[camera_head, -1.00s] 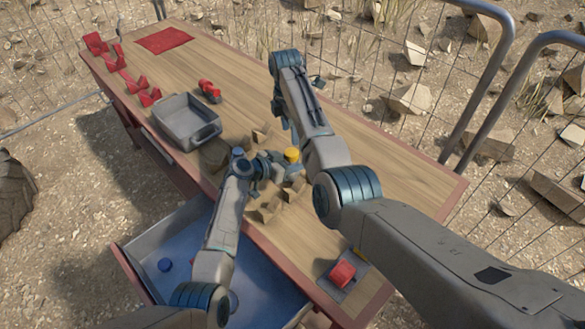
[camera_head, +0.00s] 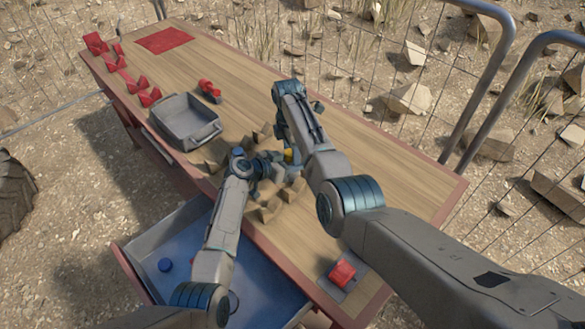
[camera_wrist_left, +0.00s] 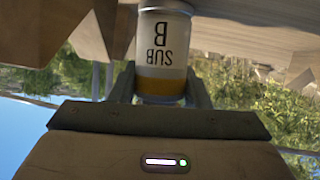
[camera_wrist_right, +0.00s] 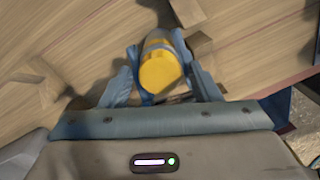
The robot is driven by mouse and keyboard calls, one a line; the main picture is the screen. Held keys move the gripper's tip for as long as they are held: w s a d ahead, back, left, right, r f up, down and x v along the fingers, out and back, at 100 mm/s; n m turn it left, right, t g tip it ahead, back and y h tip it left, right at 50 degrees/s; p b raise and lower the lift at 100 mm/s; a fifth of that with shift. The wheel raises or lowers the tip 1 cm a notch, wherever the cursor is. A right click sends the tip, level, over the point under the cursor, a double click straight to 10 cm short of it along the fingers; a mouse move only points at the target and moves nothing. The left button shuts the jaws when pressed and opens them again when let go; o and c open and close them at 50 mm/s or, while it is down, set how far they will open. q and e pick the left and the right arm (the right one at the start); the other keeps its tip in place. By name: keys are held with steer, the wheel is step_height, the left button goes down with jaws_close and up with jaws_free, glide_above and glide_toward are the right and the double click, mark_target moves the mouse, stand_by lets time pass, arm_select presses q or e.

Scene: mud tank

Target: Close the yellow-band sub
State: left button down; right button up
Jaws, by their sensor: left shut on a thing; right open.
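The yellow-band sub (camera_wrist_left: 162,45) is a white cylinder marked "SUB B", seen upside down in the left wrist view, with a yellow band. My left gripper (camera_head: 276,168) is shut on it at the middle of the table. Its yellow cap (camera_wrist_right: 160,68) shows in the right wrist view and partly in the head view (camera_head: 289,156). My right gripper (camera_wrist_right: 162,88) is open, coming down over the sub from above, with its fingers on either side of the cap. I cannot tell whether they touch it, or whether the cap is fully seated.
Several wooden blocks (camera_head: 268,212) stand around the sub. A grey tray (camera_head: 206,137) lies to the left, with red pieces (camera_head: 210,88) behind it. A red block (camera_head: 342,272) sits near the front. The table's right side is clear.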

steer(key=shift+f, duration=0.1)
steer(key=shift+c, duration=0.5)
steer(key=c, duration=0.9)
steer(key=o, duration=1.1)
steer(key=shift+w+a+r, duration=0.1)
steer(key=shift+w+r, duration=0.05)
steer(key=shift+r, duration=2.1)
steer(key=shift+c, duration=0.5)
step_height(320, 180, up, 4)
steer(key=shift+w+a+f, duration=0.1)
steer(key=shift+w+f, duration=0.05)
steer(key=shift+f, duration=0.1)
